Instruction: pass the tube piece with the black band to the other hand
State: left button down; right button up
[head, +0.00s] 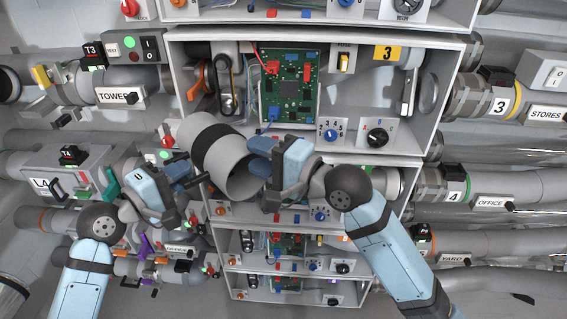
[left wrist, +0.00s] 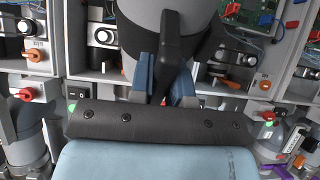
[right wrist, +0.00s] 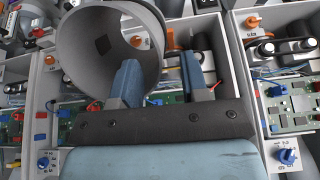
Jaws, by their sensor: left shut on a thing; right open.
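The tube piece (head: 199,130) is a wide grey pipe with a black band (head: 215,147) around its middle. It is held in the air, tilted, in front of the cabinet. My left gripper (head: 192,172) is shut on its black handle (left wrist: 171,40), which stands between the fingers in the left wrist view. My right gripper (head: 258,157) is open at the tube's open end, right of the band. In the right wrist view one finger overlaps the tube's mouth (right wrist: 95,50) and the other is beyond the rim; I cannot tell whether they touch it.
An open grey cabinet (head: 452,100) with a green circuit board (head: 290,95), knobs and switches stands behind the grippers. Pipes labelled TOWER (head: 120,95), STORES (head: 546,113) and OFFICE (head: 490,203) run along both sides. More cabinet bays lie below.

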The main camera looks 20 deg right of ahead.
aim_at(236, 146)
jog(key=shift+x, duration=2.75)
pick_arm(q)
jog(key=shift+s+d, duration=0.1)
pick_arm(e)
grip_shut()
pick_arm(q)
jog(key=c, duration=1)
grip_release()
